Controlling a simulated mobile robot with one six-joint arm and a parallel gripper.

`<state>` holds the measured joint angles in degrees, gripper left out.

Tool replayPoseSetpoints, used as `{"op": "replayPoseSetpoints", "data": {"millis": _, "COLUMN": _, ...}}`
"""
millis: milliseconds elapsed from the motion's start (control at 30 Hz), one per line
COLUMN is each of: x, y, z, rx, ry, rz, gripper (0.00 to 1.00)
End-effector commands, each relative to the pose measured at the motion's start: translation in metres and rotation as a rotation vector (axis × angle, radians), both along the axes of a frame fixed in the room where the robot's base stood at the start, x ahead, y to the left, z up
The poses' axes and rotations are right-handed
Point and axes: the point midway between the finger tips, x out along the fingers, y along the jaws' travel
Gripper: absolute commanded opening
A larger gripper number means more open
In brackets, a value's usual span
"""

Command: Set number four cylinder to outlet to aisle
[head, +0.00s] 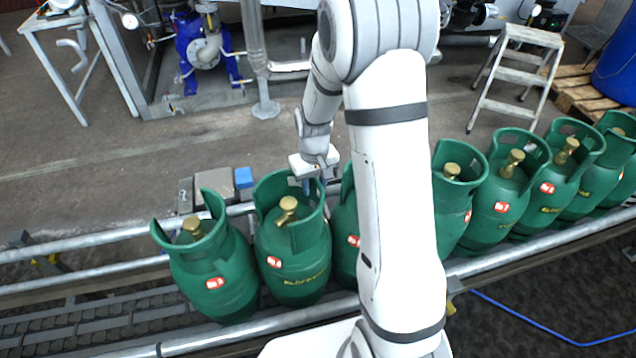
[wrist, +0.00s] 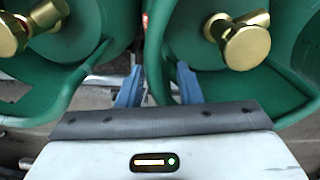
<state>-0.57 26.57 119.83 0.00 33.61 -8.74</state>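Green gas cylinders with brass valves and red number labels stand upright in a row on a conveyor. In the head view, the leftmost cylinder (head: 222,262), the second cylinder (head: 300,262) and a third cylinder (head: 342,240), partly behind my arm, are nearest. I cannot read their numbers surely. My gripper (head: 308,182) is above the far right side of the second cylinder's collar. In the wrist view, its blue fingers (wrist: 158,85) are spread apart, at the green collar edge of the right-hand cylinder (wrist: 290,70). The left-hand cylinder (wrist: 95,30) is close beside. Contact is unclear.
More cylinders (head: 497,212) continue along the conveyor to the right. Metal side rails (head: 100,251) bound it, and its left end section is bare. Grey and blue boxes (head: 214,184) sit behind the rail. A step stool (head: 515,75) and pallet stand farther back.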

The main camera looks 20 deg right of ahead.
Motion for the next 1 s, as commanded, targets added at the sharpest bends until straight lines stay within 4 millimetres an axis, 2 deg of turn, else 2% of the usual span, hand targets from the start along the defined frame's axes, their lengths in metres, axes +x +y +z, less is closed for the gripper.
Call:
{"op": "replayPoseSetpoints", "data": {"millis": 267, "x": -0.0001, "y": -0.0003, "z": -0.0012, "rx": 0.0, "ry": 0.0, "rz": -0.001, "gripper": 0.31}}
{"op": "replayPoseSetpoints", "data": {"millis": 633, "x": 0.0001, "y": -0.0007, "z": -0.0009, "rx": 0.0, "ry": 0.0, "rz": -0.001, "gripper": 0.0}}
{"op": "replayPoseSetpoints", "data": {"millis": 1000, "x": 0.0006, "y": -0.0013, "z": -0.0006, "rx": 0.0, "ry": -0.002, "rz": -0.003, "gripper": 0.0}}
